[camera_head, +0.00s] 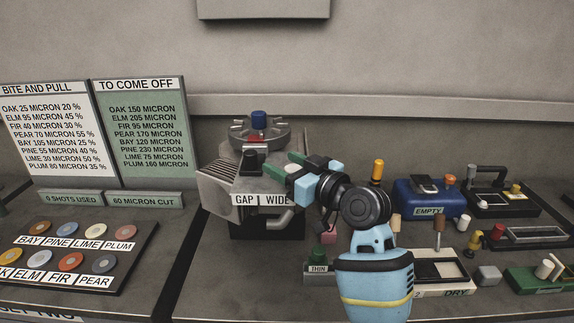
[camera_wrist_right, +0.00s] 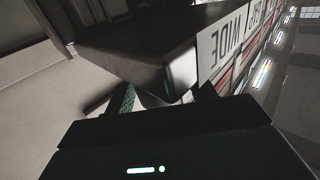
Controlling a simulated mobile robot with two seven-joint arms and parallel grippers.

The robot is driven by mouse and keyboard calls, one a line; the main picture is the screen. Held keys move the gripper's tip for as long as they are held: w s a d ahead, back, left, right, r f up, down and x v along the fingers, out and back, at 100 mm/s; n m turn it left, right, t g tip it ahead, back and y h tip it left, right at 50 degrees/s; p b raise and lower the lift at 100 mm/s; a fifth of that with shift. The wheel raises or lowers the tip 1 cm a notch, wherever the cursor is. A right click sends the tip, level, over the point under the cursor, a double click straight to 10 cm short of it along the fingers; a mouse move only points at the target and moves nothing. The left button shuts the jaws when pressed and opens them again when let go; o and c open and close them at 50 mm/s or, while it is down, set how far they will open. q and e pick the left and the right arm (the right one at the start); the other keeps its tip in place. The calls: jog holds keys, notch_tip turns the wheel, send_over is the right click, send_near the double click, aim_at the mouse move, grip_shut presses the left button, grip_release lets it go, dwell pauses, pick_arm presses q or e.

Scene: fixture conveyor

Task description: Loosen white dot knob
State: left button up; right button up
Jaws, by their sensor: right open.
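The grey machine (camera_head: 222,188) stands in the middle of the bench with a "GAP WIDE" label (camera_head: 262,200) on its front. A ring with several lugs (camera_head: 260,132) and a blue cap (camera_head: 259,119) tops it. I cannot make out a white dot on any knob; my right gripper and arm hide part of the machine's front right. My right gripper (camera_head: 284,172) is open at that front, its green-sided fingers pointing left just above the label. In the right wrist view, a dark block of the machine (camera_wrist_right: 150,62) lies close before the fingers; contact is unclear. My left gripper is out of view.
Left are a tray of coloured discs (camera_head: 100,243) and two text boards (camera_head: 45,130) (camera_head: 142,130). Right are a blue "EMPTY" box (camera_head: 412,200), a "DRY" tray (camera_head: 440,272) and several small fixtures. A small "THIN" block (camera_head: 318,268) sits below my arm.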

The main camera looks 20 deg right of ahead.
jog(key=c, duration=1)
jog(key=shift+o, duration=0.2)
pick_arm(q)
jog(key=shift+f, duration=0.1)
